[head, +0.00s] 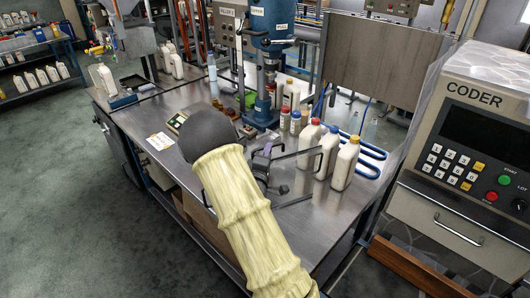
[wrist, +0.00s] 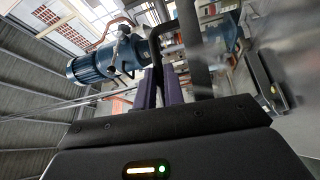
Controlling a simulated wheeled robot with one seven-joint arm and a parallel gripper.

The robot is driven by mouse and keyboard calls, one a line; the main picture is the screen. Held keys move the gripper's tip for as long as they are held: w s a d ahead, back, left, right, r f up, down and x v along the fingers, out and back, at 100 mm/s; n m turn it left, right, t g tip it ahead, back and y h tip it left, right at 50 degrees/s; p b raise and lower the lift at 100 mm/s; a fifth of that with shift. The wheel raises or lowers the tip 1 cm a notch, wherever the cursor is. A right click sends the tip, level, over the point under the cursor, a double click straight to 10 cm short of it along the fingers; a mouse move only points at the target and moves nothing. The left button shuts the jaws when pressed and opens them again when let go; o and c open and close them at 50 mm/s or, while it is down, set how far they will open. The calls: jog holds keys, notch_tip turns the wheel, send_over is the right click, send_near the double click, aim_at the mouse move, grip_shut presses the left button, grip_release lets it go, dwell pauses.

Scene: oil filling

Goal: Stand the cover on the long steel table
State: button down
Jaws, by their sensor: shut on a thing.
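The cover (head: 300,158) is a see-through panel with dark edges, above the right part of the long steel table (head: 165,104) in the head view. Its clear faces are hard to make out, and I cannot tell whether its lower edge touches the tabletop. In the wrist view a black bar of the cover (wrist: 192,45) rises at my fingers. My gripper (wrist: 160,75) is shut on it. In the head view my sleeved arm and dark wrist hide much of the gripper, and the grip itself is not clear there.
White bottles with red, blue and yellow caps (head: 328,150) stand just right of the cover. A blue filling machine (head: 270,60) stands behind it. A small scale (head: 177,122) and a paper card (head: 159,141) lie left. The coder (head: 465,150) stands at the right.

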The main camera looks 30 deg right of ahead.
jog(key=shift+r, duration=0.1)
jog(key=shift+f, duration=0.2)
jog(key=c, duration=1.5)
grip_release()
jog(key=shift+r, duration=0.25)
jog(key=b+v, duration=0.3)
jog(key=v, duration=0.9)
jog(key=shift+f, duration=0.1)
